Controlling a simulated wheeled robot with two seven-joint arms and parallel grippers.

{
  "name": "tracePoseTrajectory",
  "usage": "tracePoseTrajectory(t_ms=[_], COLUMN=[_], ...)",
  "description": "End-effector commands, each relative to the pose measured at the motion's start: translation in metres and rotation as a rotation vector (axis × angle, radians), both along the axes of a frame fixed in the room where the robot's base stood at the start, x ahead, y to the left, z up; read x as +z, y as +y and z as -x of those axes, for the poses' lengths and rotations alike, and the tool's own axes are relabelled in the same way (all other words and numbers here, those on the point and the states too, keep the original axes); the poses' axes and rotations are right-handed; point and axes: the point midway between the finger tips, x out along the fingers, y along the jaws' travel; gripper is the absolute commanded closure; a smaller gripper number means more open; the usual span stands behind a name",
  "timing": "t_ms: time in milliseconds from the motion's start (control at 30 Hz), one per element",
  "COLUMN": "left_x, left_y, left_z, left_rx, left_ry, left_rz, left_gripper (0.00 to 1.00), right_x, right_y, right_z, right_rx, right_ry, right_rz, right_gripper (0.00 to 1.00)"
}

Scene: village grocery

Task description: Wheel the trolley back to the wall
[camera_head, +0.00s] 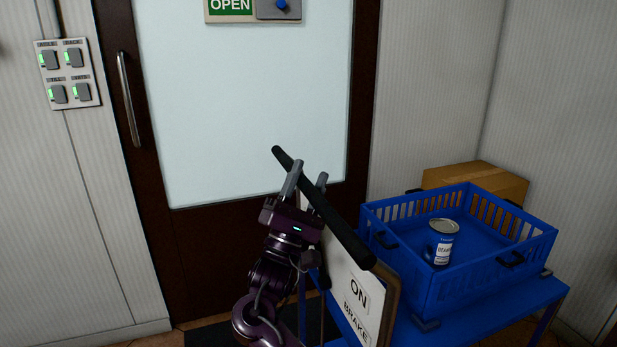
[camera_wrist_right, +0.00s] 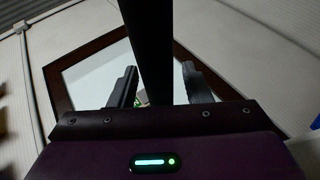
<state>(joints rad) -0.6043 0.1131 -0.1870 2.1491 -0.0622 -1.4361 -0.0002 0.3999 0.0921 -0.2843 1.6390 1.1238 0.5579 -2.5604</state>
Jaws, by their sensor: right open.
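The blue trolley (camera_head: 492,318) stands at the right in the head view, with a black push bar (camera_head: 343,234) along its near left side. A white sign on its end reads "ON" and "BRAKE" (camera_head: 357,296). My right gripper (camera_head: 307,182) is open, with one finger on each side of the bar. In the right wrist view the bar (camera_wrist_right: 148,45) runs between the two fingers (camera_wrist_right: 160,88). I cannot tell whether the fingers touch it. My left gripper is not in view.
A blue crate (camera_head: 538,243) holding a can (camera_head: 441,243) sits on the trolley. A cardboard box (camera_head: 480,180) is behind it by the corner walls. A glazed door (camera_head: 250,110) with an "OPEN" sign (camera_head: 230,6) is ahead. A switch panel (camera_head: 68,74) is on the left wall.

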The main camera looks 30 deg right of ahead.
Motion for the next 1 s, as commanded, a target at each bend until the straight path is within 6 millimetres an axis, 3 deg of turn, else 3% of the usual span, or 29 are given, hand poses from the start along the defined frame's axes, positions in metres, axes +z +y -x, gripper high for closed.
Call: tracePoseTrajectory(t_ms=[333, 667, 1000], left_x=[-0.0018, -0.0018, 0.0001], left_y=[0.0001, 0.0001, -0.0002], left_z=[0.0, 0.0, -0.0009], left_rx=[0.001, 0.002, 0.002], left_ry=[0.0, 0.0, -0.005], left_rz=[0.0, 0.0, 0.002], left_gripper=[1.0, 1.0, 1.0], right_x=[0.0049, 0.0046, 0.0049], right_y=[-0.0035, -0.0034, -0.0066], right_z=[-0.0015, -0.0016, -0.0014], right_rx=[0.001, 0.001, 0.001], right_ry=[-0.001, 0.0, 0.001], right_rz=[0.0, 0.0, 0.0], right_gripper=[0.56, 0.98, 1.0])
